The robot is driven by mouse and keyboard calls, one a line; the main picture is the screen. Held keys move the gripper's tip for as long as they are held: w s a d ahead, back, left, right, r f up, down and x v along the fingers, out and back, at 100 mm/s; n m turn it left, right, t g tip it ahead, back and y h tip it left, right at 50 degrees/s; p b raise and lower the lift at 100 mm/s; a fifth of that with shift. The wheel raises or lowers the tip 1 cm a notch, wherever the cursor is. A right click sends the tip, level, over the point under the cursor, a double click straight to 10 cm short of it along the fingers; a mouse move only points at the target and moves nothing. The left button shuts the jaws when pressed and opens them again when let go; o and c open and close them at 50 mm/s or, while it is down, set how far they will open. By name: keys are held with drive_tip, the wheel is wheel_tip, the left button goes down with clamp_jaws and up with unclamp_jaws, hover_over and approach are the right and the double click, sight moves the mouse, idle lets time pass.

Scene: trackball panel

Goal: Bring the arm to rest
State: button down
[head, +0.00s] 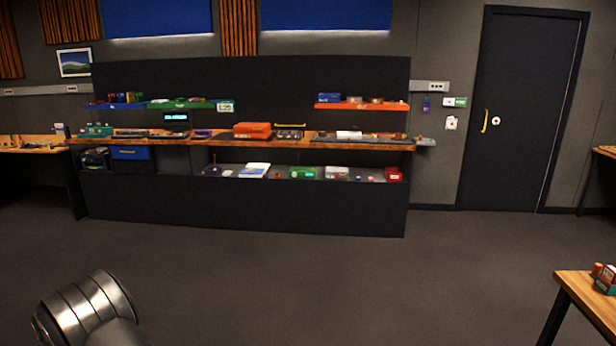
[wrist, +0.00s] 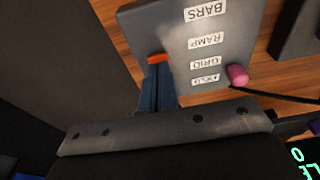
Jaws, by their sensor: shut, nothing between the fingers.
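My gripper (wrist: 157,80) shows in the wrist view with its two blue-grey fingers together and nothing between them. Its tips are over the lower left edge of a grey panel box (wrist: 216,52) with white labels reading BARS, RAMP, GRID and one I cannot read clearly. An orange piece (wrist: 158,58) shows just beyond the fingertips; I cannot tell if they touch it. A pink knob (wrist: 237,75) is at the box's lower right edge. In the head view only a metal part of my arm shows at the lower left; the gripper is out of that picture.
In the wrist view the box is on a wooden surface (wrist: 113,35), with a black cable (wrist: 275,96) and a green-lit display (wrist: 303,162) at right. The head view shows a loaded workbench (head: 290,140), a closed door (head: 520,110), a table (head: 585,290) and clear floor (head: 300,285).

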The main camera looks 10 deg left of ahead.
drive_tip(key=s+d+r, duration=0.1)
drive_tip(key=s+r, duration=0.1)
drive_tip(key=r, duration=0.7)
drive_tip(key=s+d+r+t, duration=0.1)
drive_tip(key=s+d+r, duration=0.1)
drive_tip(key=r, duration=0.7)
drive_tip(key=s+d+r+t, duration=0.1)
drive_tip(key=r, duration=0.8)
drive_tip(key=shift+s+d+r, duration=0.25)
drive_tip(key=shift+s+d, duration=0.05)
drive_tip(key=shift+s, duration=0.1)
